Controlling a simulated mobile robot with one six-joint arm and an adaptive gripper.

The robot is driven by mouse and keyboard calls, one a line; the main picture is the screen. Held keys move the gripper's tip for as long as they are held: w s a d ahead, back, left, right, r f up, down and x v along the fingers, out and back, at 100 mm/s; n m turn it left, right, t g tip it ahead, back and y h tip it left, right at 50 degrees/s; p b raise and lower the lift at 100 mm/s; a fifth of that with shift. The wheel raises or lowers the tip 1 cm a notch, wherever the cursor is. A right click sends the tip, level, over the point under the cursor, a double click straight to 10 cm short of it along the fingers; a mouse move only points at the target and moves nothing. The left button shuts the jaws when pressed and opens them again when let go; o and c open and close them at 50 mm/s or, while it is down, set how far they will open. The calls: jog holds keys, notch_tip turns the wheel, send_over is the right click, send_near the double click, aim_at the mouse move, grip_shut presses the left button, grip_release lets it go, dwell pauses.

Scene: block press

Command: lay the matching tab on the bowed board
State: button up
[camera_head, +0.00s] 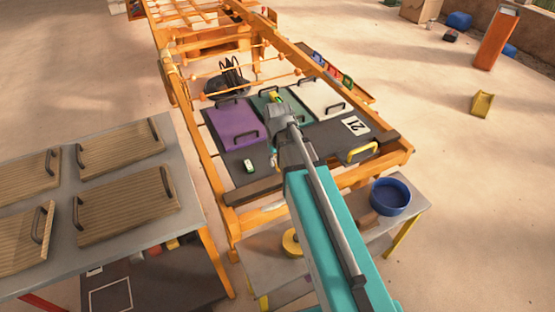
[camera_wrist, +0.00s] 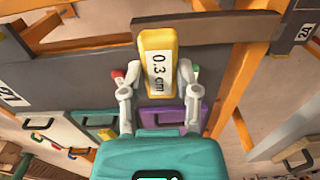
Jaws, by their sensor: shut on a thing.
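My gripper (camera_wrist: 159,78) is shut on a yellow tab (camera_wrist: 156,38) with a white label reading "0.3 cm". In the head view my gripper (camera_head: 281,112) is above the rack's panels, and a bit of yellow (camera_head: 275,97) shows at its tip. Below are a purple board (camera_head: 232,122), a green board (camera_head: 268,105) partly hidden by my arm, and a white board (camera_head: 318,97), each with dark handles. They also show in the wrist view as purple (camera_wrist: 180,116), green (camera_wrist: 104,119) and white (camera_wrist: 68,130). I cannot tell which board is bowed.
A small white-and-green piece (camera_head: 249,165) lies on the dark grey panel (camera_head: 245,180) marked 21 at its right. A yellow handle (camera_head: 362,152) stands at that end. Wooden boards (camera_head: 125,205) lie on a table at left. A blue bowl (camera_head: 390,197) stands at lower right.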

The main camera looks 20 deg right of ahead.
jog(key=shift+r, duration=0.15)
notch_tip(320, 180, up, 8)
jog(key=p, duration=0.8)
jog(key=shift+s+f, duration=0.15)
jog(key=shift+f, duration=0.05)
